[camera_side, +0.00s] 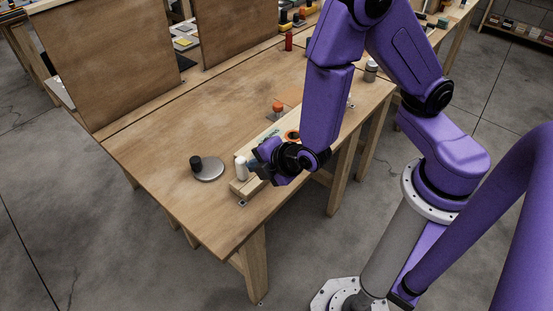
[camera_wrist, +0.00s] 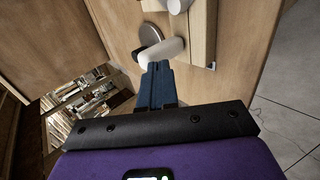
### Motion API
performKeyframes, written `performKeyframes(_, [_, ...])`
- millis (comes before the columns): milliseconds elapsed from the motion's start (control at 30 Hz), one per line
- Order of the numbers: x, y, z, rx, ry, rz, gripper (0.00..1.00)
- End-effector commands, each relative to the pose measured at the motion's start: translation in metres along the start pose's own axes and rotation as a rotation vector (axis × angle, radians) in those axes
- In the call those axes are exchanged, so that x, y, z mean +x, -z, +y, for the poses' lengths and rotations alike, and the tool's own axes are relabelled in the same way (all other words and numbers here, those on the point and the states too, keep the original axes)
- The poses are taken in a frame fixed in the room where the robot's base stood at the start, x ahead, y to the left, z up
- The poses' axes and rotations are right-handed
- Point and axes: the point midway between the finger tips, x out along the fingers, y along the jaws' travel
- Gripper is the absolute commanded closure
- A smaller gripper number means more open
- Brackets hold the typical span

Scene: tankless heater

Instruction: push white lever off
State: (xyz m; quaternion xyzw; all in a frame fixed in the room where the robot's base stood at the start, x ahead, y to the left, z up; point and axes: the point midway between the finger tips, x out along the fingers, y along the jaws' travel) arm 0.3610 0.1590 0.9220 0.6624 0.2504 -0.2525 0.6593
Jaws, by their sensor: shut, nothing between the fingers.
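The white lever (camera_side: 241,168) stands upright at the near left end of a pale wooden block on the workbench. In the wrist view the white lever (camera_wrist: 165,51) is a rounded white cylinder just past my fingertips. My gripper (camera_side: 254,166) is low over the block, right beside the lever. In the wrist view my gripper (camera_wrist: 158,66) has its blue fingers together with nothing between them. The tips overlap the lever's lower edge in that view; I cannot tell whether they touch it.
A grey disc (camera_side: 209,170) with a black knob (camera_side: 196,163) lies left of the lever. An orange-capped item (camera_side: 278,108) stands behind my wrist. A red cylinder (camera_side: 289,41) and a jar (camera_side: 371,71) stand farther back. The workbench (camera_side: 160,145) is bare at left.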

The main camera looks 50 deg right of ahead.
Motion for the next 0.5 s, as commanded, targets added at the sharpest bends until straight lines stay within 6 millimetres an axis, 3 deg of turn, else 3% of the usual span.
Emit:
performKeyframes(100, [-0.018, 0.000, -0.022, -0.019, 0.022, 0.003, 1.00])
performKeyframes(500, [-0.072, 0.001, -0.008, -0.015, 0.022, 0.005, 1.00])
